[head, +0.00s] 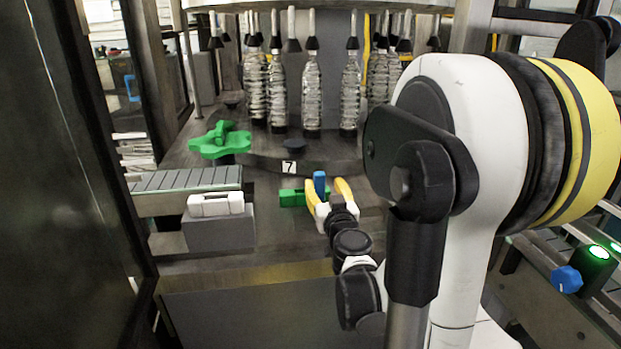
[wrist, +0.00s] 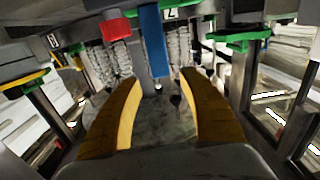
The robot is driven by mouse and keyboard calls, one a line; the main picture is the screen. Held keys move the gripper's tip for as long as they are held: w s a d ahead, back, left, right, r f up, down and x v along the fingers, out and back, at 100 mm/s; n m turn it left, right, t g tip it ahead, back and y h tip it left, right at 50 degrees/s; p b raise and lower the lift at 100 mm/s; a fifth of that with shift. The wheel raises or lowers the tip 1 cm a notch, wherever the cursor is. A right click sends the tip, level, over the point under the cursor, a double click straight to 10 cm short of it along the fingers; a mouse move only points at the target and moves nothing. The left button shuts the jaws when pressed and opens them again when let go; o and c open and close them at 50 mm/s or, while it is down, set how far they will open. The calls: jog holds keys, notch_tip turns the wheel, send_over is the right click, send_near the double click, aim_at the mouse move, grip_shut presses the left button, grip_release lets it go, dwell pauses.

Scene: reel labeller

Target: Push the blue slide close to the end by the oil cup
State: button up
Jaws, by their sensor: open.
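The blue slide (head: 319,184) stands upright at the right end of a green block (head: 292,197) on the machine deck, below the "7" label. My gripper (head: 328,187) is open, with its yellow fingers on either side of the blue piece in the head view. In the wrist view the blue slide (wrist: 153,40) hangs into the gap between the spread fingers of my gripper (wrist: 160,80). I cannot tell whether a finger touches it. A red part (wrist: 115,28) shows beside it in the wrist view. I cannot make out the oil cup for certain.
A green star-shaped guide (head: 221,140) and a slatted conveyor (head: 190,179) lie to the left. A white-handled part (head: 215,205) sits on a grey block nearby. Several bottles (head: 312,95) hang behind. A blue knob (head: 566,279) is at far right.

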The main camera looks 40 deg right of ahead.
aim_at(321, 178)
jog(key=b+x, duration=0.1)
jog(key=x, duration=0.4)
jog(key=shift+w+d, duration=0.1)
jog(key=shift+w, duration=0.25)
grip_shut()
